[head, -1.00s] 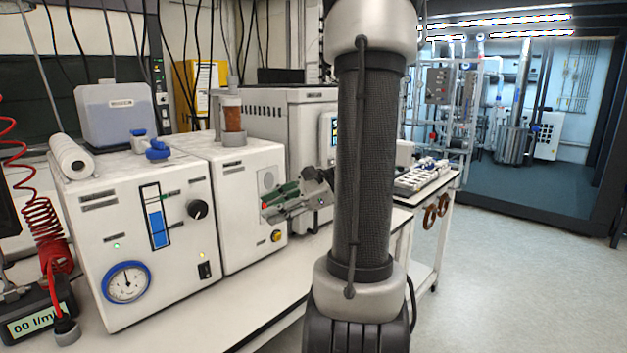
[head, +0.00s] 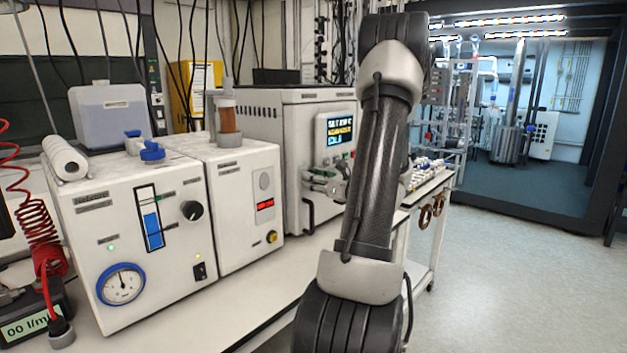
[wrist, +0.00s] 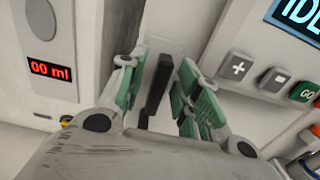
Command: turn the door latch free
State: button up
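The door latch is a black lever (wrist: 156,88) on the front of the white cabinet with the lit screen. In the head view the black lever (head: 308,216) shows at the cabinet's left front edge, just below my gripper (head: 327,184). In the wrist view my gripper (wrist: 158,97) is open, its green-padded fingers standing on either side of the lever. Gaps show between the pads and the lever, so neither finger appears to touch it. The lever's lower end is partly hidden by the gripper body.
The white cabinet (head: 277,125) has a display (head: 339,130) and buttons right of the lever, including a green GO button (wrist: 304,92). A dosing unit with a red readout (head: 265,205) stands close on the left. The bench top (head: 262,285) in front is clear.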

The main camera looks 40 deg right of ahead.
jog(key=shift+w, duration=0.1)
grip_shut()
jog(key=shift+n, duration=0.4)
jog(key=n, duration=0.3)
jog(key=shift+a, duration=0.15)
jog(key=n, duration=0.4)
jog(key=shift+a, duration=0.1)
jog(key=n, duration=0.4)
jog(key=shift+f+n, duration=0.15)
jog(key=shift+n, duration=0.25)
jog(key=shift+a+f+n, duration=0.1)
jog(key=shift+f+n, duration=0.05)
jog(key=shift+n, duration=1.55)
